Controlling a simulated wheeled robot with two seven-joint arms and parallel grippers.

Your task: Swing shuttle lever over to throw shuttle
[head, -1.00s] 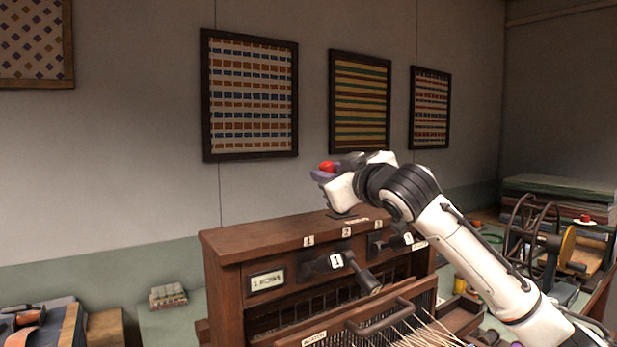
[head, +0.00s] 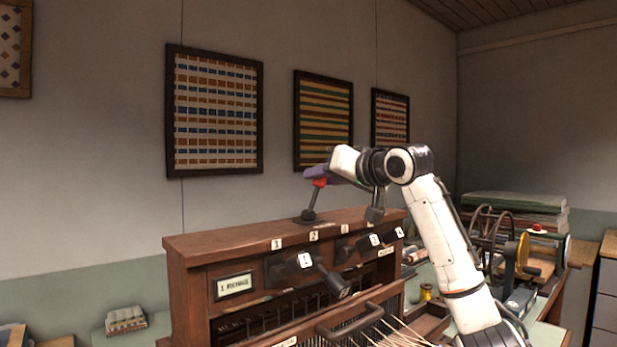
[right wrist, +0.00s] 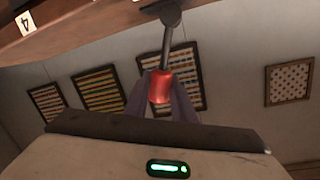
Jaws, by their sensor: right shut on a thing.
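The shuttle lever is a dark stem (head: 309,205) with a red knob (head: 319,182), standing on top of the wooden loom frame (head: 200,246). It leans to the right in the head view. My right gripper (head: 317,174) is shut on the red knob, reaching in from the right above the frame. In the right wrist view the knob (right wrist: 160,88) sits between the two purplish fingers, with the stem (right wrist: 168,42) running up to its round base (right wrist: 163,8). My left gripper is not in view.
Numbered dark levers (head: 333,281) stick out of the loom's front, below my right arm. Threads (head: 395,328) and a handle bar (head: 345,320) lie lower. A wheel device (head: 490,235) and a stack (head: 515,208) stand at the right. The air above the frame's left end is free.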

